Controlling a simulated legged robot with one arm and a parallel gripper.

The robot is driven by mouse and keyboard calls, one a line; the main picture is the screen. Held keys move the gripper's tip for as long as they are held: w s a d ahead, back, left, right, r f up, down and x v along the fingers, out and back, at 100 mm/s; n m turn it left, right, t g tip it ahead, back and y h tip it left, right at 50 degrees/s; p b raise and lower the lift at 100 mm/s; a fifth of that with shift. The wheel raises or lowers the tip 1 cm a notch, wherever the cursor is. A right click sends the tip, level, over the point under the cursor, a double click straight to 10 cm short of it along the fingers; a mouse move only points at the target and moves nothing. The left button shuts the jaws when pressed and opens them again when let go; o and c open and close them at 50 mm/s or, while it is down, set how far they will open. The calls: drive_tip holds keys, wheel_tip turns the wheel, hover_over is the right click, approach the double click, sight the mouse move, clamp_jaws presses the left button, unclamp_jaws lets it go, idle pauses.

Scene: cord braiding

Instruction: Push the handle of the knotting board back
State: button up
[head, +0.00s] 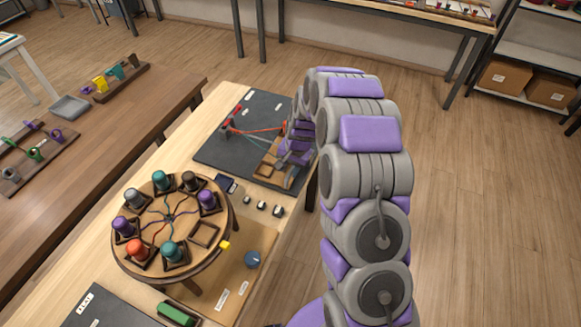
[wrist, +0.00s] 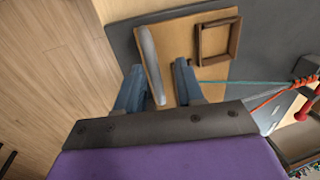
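The knotting board is a dark grey panel (head: 222,153) on the light bench in the head view, with red and teal cords stretched over it. A wooden plate (wrist: 180,35) with a square wooden frame (wrist: 203,43) lies on it in the wrist view. A grey, slightly curved bar (wrist: 150,58), which looks like the handle, stands at the plate's left side. My gripper (wrist: 160,72) is open, with its two blue fingers on either side of the bar. A gap shows to the right finger; contact with the left finger is unclear. In the head view my arm hides most of the handle area.
A round wooden braiding stand (head: 190,215) with several coloured bobbins stands nearer on the bench. A red post (wrist: 308,108) with cords stands at the wrist view's right.

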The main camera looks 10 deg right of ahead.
drive_tip(key=shift+a, duration=0.1)
drive_tip(key=shift+c, duration=1.4)
drive_tip(key=shift+d, duration=0.75)
clamp_jaws()
drive_tip(key=shift+a, duration=0.2)
drive_tip(key=shift+a, duration=0.1)
